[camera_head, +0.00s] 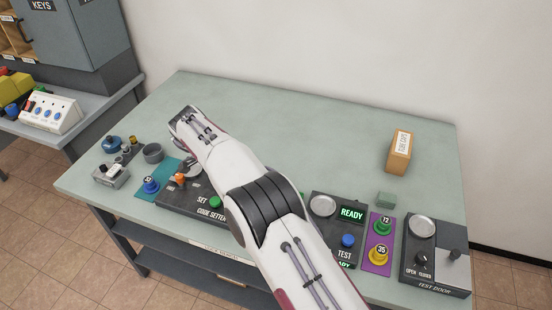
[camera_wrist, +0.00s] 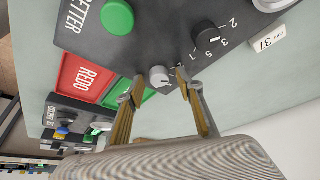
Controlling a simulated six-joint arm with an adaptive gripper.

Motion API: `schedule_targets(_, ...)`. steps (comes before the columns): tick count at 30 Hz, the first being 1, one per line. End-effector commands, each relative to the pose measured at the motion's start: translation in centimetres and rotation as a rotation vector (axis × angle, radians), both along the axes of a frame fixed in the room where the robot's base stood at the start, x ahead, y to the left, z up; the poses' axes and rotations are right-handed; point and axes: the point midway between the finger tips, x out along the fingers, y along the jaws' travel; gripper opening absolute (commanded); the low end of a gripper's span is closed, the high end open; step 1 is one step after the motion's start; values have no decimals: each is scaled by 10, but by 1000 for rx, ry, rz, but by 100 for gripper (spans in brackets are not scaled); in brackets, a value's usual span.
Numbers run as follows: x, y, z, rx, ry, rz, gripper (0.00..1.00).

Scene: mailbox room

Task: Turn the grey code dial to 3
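In the wrist view the grey code dial (camera_wrist: 160,76) is a small light-grey knob with a dark mark on its face. It stands on the dark code setter panel (camera_wrist: 150,40). My gripper (camera_wrist: 160,80) is open, with one finger on each side of the grey dial. Small gaps seem to show between fingers and dial; I cannot tell contact for certain. The numbers around the grey dial are too small or covered to read. In the head view my arm covers part of the code setter panel (camera_head: 175,203) and hides the grey dial.
A black dial (camera_wrist: 205,34) with numbers 1, 5, 3 and 2 stands close beside the right finger. A green button (camera_wrist: 117,17) and a red REDO sign (camera_wrist: 85,77) are near. In the head view a cardboard box (camera_head: 398,158) stands at right; the table's back is clear.

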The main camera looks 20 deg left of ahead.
Motion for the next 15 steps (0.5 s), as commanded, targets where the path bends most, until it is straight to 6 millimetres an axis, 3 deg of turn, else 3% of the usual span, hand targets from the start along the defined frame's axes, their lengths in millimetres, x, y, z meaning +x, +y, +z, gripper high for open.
schedule_targets(15, -1, -2, 1, 0, 1, 179, 37)
